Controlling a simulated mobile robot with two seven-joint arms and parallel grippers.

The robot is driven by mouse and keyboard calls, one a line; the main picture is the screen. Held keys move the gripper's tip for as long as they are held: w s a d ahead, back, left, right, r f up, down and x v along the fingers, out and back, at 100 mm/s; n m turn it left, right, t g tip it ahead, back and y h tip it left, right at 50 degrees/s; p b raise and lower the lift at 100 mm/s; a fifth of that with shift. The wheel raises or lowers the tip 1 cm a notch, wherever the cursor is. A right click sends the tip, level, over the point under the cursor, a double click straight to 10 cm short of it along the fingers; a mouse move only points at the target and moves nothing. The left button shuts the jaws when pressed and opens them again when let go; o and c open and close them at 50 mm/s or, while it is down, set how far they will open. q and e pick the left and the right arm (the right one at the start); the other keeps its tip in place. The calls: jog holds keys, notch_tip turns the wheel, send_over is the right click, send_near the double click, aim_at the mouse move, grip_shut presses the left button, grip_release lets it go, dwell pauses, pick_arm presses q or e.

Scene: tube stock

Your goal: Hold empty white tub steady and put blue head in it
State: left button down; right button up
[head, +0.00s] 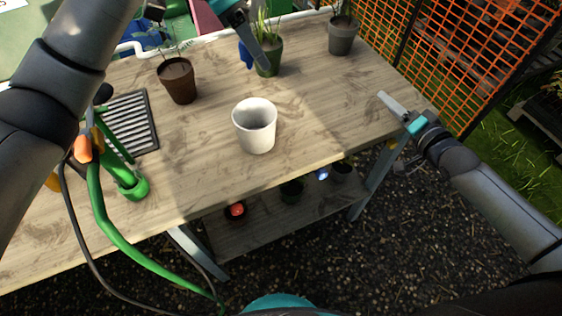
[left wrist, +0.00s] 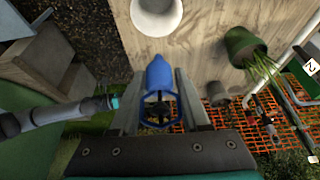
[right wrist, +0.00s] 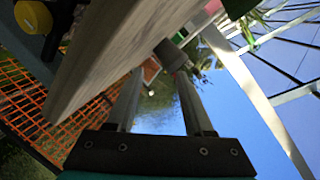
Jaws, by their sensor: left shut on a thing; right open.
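The white tub (head: 255,128) stands upright on the wooden table, near the middle of its front edge, and looks empty. It also shows at the top of the left wrist view (left wrist: 157,18). My left gripper (head: 262,58) is shut on the blue head (left wrist: 159,76), holding it above the table. In the head view the blue head (head: 245,56) shows partly behind the fingers, beyond the tub and beside a green pot. My right gripper (head: 392,104) is open and empty at the table's right edge, apart from the tub. Its two fingers show spread in the right wrist view (right wrist: 158,90).
A green pot with a plant (head: 271,62), a grey pot (head: 342,38) and a brown pot (head: 178,82) stand farther back. A black slotted tray (head: 130,122) and a green hose (head: 100,205) lie left. Orange netting (head: 470,50) stands right. The table around the tub is clear.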

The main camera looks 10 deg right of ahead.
aim_at(241, 128)
jog(key=s+a+m+y, duration=0.1)
jog(key=a, duration=0.4)
jog(key=s+a+m+y, duration=0.1)
jog(key=s+a+y, duration=0.1)
jog(key=a, duration=0.3)
jog(key=s+a+m+y, duration=0.1)
jog(key=s+a+m, duration=0.1)
jog(key=a, duration=0.3)
jog(key=shift+s+a+r+y, duration=0.1)
jog(key=shift+s+r+y, duration=0.15)
jog(key=shift+y, duration=0.15)
jog(key=s+a+r+m+y, duration=0.2)
jog(key=s+a+r+m, duration=0.1)
jog(key=s+a+m, duration=0.85)
jog(key=shift+n, duration=0.95)
jog(key=x, duration=1.4)
jog(key=shift+w+f, duration=0.1)
jog(key=shift+f, duration=0.05)
jog(key=shift+c, duration=0.4)
jog(key=shift+f, duration=0.1)
grip_shut()
